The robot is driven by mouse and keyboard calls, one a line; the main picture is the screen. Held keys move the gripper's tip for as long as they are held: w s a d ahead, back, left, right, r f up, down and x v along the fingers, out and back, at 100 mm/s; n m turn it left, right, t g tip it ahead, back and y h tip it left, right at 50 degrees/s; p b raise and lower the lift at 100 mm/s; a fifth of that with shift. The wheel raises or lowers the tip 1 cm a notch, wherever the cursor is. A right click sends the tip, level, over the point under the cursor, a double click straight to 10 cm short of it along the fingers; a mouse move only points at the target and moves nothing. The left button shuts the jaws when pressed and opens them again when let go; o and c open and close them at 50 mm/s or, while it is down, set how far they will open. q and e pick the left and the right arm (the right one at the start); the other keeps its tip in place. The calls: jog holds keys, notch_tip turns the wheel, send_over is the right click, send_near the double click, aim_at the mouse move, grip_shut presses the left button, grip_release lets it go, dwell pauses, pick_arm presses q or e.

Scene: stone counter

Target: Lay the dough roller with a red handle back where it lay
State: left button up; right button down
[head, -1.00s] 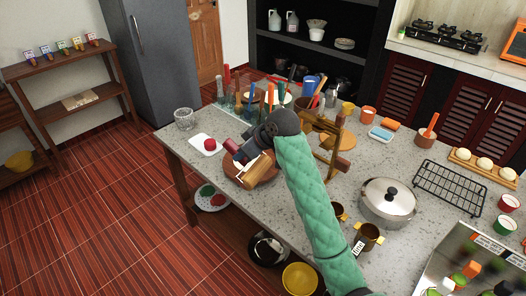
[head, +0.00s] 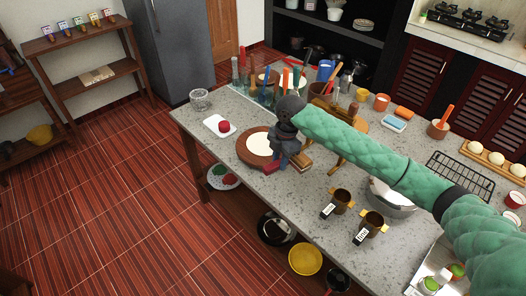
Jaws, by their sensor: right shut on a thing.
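My right gripper (head: 284,158) is at the front edge of the counter, at the right side of a round wooden board (head: 244,157) with a flat white round of dough (head: 258,148) on it. It is shut on the dough roller, mostly hidden by the gripper. A dark red handle end (head: 273,168) shows at the lower left of the gripper, and wood (head: 302,161) shows at its right. I cannot tell whether the roller touches the counter. My left gripper is not in view.
A white plate with a red item (head: 224,126) lies left of the board. A wooden stand (head: 345,150) is close behind my gripper. Bottles and utensils crowd the back.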

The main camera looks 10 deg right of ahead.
aim_at(302, 160)
jog(key=shift+n+t+h, duration=0.3)
jog(key=shift+n+h, duration=0.3)
jog(key=shift+n, duration=0.2)
jog(key=d, duration=0.4)
jog(key=d+p, duration=0.1)
jog(key=d, duration=0.2)
jog(key=shift+s+d+f, duration=0.1)
jog(key=shift+s+f, duration=0.3)
jog(key=shift+s+d+f+b, duration=0.1)
jog(key=shift+f+b, duration=1.05)
jog(key=shift+f, duration=1.45)
jog(key=shift+d+f+b, duration=0.1)
jog(key=shift+f+b, duration=1)
jog(key=shift+f, duration=1.45)
jog(key=shift+f+b, duration=0.8)
jog(key=shift+f, duration=0.1)
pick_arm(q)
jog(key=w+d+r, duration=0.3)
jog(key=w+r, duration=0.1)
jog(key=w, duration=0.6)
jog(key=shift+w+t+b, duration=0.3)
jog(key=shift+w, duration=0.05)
pick_arm(e)
jog(key=shift+f, duration=0.4)
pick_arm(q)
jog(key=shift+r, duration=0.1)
pick_arm(e)
jog(key=shift+f, duration=0.6)
jog(key=c, duration=1.1)
grip_release()
